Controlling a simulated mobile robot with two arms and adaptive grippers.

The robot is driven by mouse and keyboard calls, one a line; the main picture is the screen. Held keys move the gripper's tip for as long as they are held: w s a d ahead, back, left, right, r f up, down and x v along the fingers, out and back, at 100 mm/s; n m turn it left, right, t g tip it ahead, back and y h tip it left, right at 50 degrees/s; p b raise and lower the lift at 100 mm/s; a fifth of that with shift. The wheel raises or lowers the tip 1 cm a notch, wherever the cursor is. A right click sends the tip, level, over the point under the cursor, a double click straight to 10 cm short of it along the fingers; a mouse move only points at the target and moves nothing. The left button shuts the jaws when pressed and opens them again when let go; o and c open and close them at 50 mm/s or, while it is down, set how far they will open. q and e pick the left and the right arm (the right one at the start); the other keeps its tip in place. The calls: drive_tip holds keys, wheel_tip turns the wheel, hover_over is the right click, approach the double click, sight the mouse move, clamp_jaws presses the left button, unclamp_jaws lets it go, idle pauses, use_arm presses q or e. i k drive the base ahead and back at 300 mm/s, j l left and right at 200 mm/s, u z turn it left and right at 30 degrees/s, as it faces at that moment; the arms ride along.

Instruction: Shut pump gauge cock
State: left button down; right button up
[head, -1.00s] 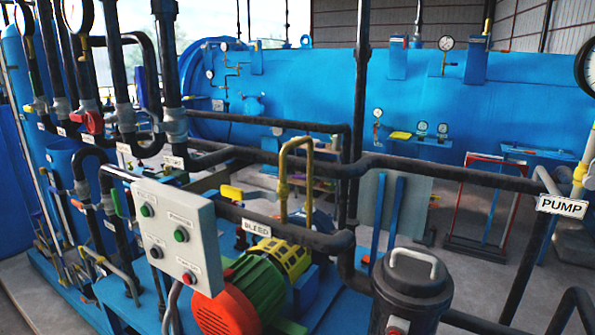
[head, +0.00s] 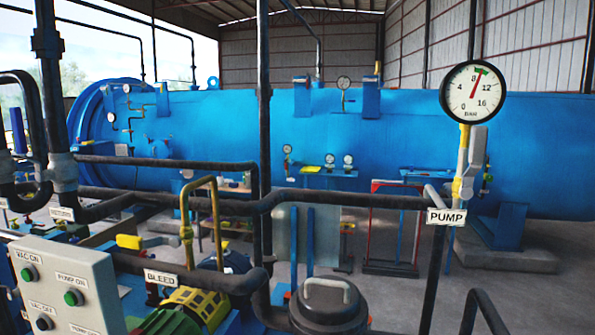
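The pump gauge (head: 472,93) stands at the right in the head view, a round white dial marked BAR with its red needle a little past 8. A green mark shows near the needle tip. Below it, on a yellow stem, is the gauge cock (head: 462,180). A grey lever-like part (head: 475,155) stands nearly upright beside the stem, just under the dial. The PUMP label (head: 446,217) hangs on the black pipe just left of and below the cock. Neither of my grippers is in view.
The black pipe (head: 340,198) runs across to the PUMP label. A control box (head: 65,285) with green buttons stands at the lower left, near the BLEED label (head: 175,278) and a dark lidded canister (head: 328,305). A big blue autoclave (head: 400,135) fills the back.

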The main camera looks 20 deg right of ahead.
sight(478, 136)
drive_tip(key=z, duration=1.35)
